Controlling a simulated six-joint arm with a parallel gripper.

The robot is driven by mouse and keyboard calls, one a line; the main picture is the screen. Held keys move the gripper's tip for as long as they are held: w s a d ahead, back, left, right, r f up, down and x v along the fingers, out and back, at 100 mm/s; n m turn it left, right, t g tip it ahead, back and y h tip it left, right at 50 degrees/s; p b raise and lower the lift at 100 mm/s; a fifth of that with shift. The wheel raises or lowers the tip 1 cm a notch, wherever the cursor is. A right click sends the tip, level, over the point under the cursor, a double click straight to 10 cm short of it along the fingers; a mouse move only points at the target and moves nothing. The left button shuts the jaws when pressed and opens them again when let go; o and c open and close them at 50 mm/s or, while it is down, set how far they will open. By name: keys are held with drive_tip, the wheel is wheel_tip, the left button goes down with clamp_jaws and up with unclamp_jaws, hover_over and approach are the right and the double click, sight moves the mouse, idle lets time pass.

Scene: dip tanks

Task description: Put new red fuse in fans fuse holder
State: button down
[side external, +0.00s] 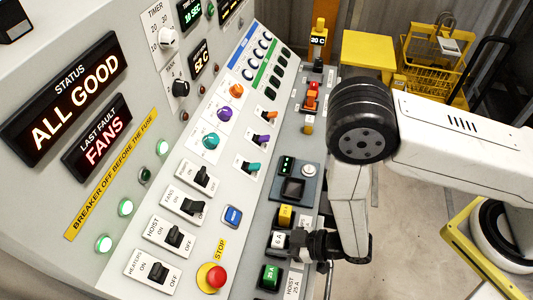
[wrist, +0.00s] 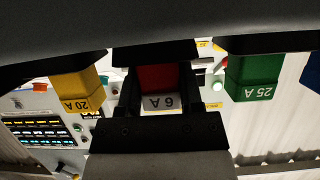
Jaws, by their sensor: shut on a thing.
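My gripper (side external: 308,243) is at the lower right of the panel in the side view, level with a white face marked 6 A (side external: 279,240). In the wrist view my gripper (wrist: 159,98) is shut on the red fuse (wrist: 158,78), with the 6 A marking just below it. The fuse is in line between a yellow 20 A fuse (wrist: 78,90) and a green 25 A fuse (wrist: 252,77). The fingers hide its sides, and I cannot tell how deep it sits in the holder. The fans switch (side external: 192,207) is on the sloped panel.
The yellow fuse (side external: 285,215) and green fuse (side external: 271,276) stand close on either side of my gripper. A red stop button (side external: 216,277) and a blue button (side external: 233,215) are nearby. The status display (side external: 75,95) reads ALL GOOD; the fault display (side external: 98,148) reads FANS.

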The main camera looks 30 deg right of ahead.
drive_tip(key=shift+f, duration=0.15)
drive_tip(key=shift+c, duration=1.2)
unclamp_jaws()
drive_tip(key=shift+r, duration=0.2)
drive_tip(key=v, duration=1.2)
drive_tip(key=shift+w, duration=0.15)
